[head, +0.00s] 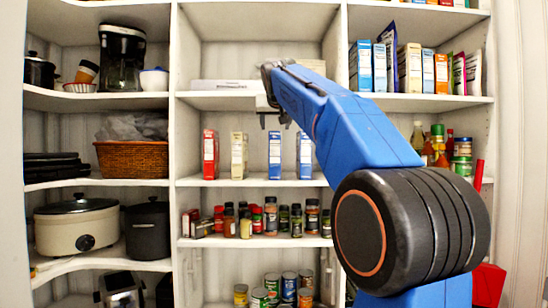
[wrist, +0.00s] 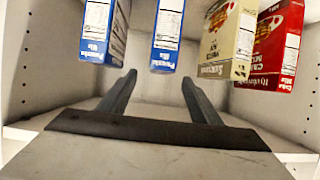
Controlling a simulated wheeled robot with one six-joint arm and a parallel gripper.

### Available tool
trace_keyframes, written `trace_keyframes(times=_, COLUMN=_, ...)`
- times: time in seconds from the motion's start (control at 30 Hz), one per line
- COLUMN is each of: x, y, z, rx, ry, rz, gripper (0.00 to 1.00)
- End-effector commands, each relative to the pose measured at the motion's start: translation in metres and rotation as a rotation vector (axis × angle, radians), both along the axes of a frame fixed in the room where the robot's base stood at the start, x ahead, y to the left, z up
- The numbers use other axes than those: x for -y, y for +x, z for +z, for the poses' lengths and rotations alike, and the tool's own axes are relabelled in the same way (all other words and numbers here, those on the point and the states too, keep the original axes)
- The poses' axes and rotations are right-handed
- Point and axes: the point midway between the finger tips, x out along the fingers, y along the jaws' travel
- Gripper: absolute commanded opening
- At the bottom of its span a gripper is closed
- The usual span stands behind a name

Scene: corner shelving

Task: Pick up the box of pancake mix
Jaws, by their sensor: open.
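Two blue boxes stand upright on the middle shelf in the head view: one at left (head: 275,154) and one at right (head: 304,155). In the wrist view, which is upside down, both blue boxes, the inner one (wrist: 169,38) and the outer one (wrist: 103,32), carry lettering that looks like "Pancake Mix". My gripper (head: 274,118) is open and empty, above and in front of the left blue box in the head view. In the wrist view its fingers (wrist: 158,82) point toward the boxes, with the inner blue box lined up between them and apart from them.
A beige box (head: 239,155) and a red box (head: 210,154) stand left of the blue ones, with gaps between. The shelf board (head: 252,101) above is close to my gripper. Spice jars (head: 271,215) fill the shelf below. The middle shelf's front edge is clear.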

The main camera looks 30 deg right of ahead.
Motion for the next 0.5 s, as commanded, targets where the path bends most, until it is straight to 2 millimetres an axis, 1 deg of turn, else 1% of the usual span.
trace_keyframes(times=0.03, x=0.005, y=0.008, z=-0.005, rx=-0.003, ry=0.001, rz=-0.001, gripper=0.58)
trace_keyframes(times=0.2, x=0.014, y=0.025, z=-0.012, rx=-0.001, ry=0.001, rz=0.000, gripper=0.58)
trace_keyframes(times=0.5, x=0.021, y=0.036, z=-0.018, rx=-0.001, ry=0.001, rz=0.000, gripper=0.58)
